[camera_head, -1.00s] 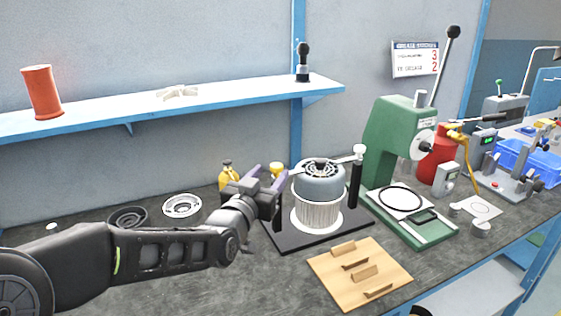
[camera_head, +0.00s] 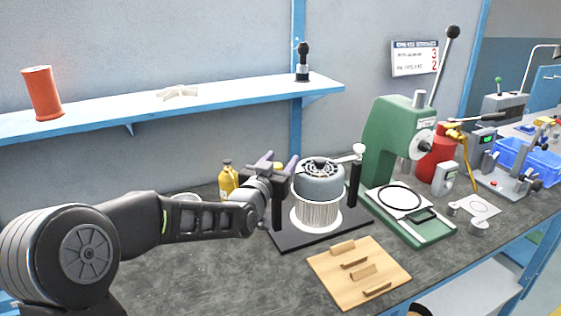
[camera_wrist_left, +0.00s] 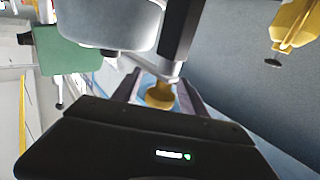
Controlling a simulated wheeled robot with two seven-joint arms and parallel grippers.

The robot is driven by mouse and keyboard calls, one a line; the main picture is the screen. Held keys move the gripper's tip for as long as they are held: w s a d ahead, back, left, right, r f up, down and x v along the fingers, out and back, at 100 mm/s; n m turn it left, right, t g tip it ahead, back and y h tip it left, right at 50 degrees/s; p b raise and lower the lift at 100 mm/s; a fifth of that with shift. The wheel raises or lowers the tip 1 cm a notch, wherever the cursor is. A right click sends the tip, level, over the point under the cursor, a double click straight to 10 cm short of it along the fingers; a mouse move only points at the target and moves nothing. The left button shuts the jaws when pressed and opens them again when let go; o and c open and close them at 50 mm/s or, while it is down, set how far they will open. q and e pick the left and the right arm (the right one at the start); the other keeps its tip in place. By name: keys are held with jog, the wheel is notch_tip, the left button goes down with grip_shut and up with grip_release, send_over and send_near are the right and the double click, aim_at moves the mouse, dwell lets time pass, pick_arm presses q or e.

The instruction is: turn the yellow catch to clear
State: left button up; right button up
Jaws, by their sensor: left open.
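The yellow catch (camera_wrist_left: 159,96) shows in the left wrist view as a rounded yellow knob by a grey bar, beside a dark post. In the head view it is mostly hidden behind my left gripper (camera_head: 279,165). In the left wrist view my left gripper (camera_wrist_left: 157,92) is open, with one finger on each side of the catch; I cannot tell whether either touches it. The grey motor housing (camera_head: 320,183) with a white ribbed lower part stands on a black base plate (camera_head: 290,243) just right of the gripper. My right gripper is not in view.
A yellow bottle (camera_head: 227,181) stands left behind the gripper. A black post (camera_head: 355,185) rises right of the housing. A wooden board (camera_head: 335,270) with slats lies in front, and a green press (camera_head: 392,140) stands right. The bench front left of the board is clear.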

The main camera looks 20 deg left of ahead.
pick_arm(q)
grip_shut()
dwell(0.3)
dwell(1.0)
